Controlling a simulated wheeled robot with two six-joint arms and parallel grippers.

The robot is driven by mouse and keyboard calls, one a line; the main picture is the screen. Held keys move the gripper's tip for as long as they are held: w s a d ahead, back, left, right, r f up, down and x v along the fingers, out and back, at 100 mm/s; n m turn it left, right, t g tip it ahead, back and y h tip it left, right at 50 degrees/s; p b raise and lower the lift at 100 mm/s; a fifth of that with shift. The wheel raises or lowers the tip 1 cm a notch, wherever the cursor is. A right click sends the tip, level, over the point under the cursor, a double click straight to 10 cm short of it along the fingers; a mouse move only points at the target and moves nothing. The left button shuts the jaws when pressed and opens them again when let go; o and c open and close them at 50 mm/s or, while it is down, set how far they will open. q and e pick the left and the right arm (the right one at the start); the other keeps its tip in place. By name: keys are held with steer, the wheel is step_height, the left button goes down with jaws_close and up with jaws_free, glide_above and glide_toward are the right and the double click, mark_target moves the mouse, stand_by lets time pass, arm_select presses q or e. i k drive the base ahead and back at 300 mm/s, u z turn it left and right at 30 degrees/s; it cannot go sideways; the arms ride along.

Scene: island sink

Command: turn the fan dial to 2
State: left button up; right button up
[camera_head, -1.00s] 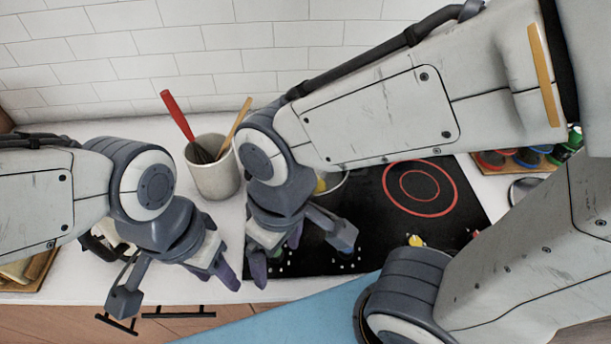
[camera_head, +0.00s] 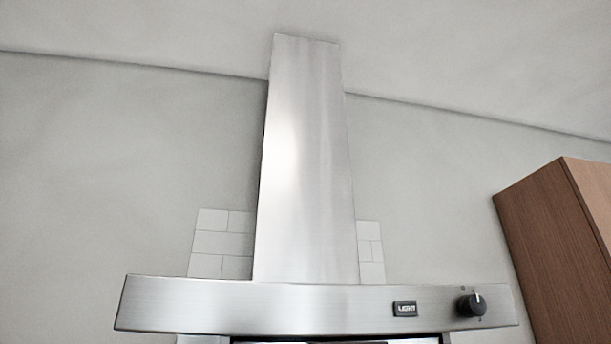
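The fan dial (camera_head: 471,305) is a round black knob on the right part of the range hood's (camera_head: 300,305) steel front band. A light pointer mark on it points about straight up. Small marks sit around the dial, too small to read. A dark "LIGHT" button (camera_head: 405,309) is left of the dial. Neither of my grippers is in view now, so nothing of mine shows near the dial.
A tall steel chimney (camera_head: 305,170) rises from the hood to the ceiling. A brown wooden cabinet (camera_head: 560,250) stands to the right of the hood. White tiles (camera_head: 221,245) show behind the hood. The space in front of the dial looks clear.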

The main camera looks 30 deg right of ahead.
mark_target(471, 306)
steer(key=k, duration=0.9)
steer(key=z, duration=0.55)
steer(key=i, duration=0.75)
steer(key=u, duration=0.05)
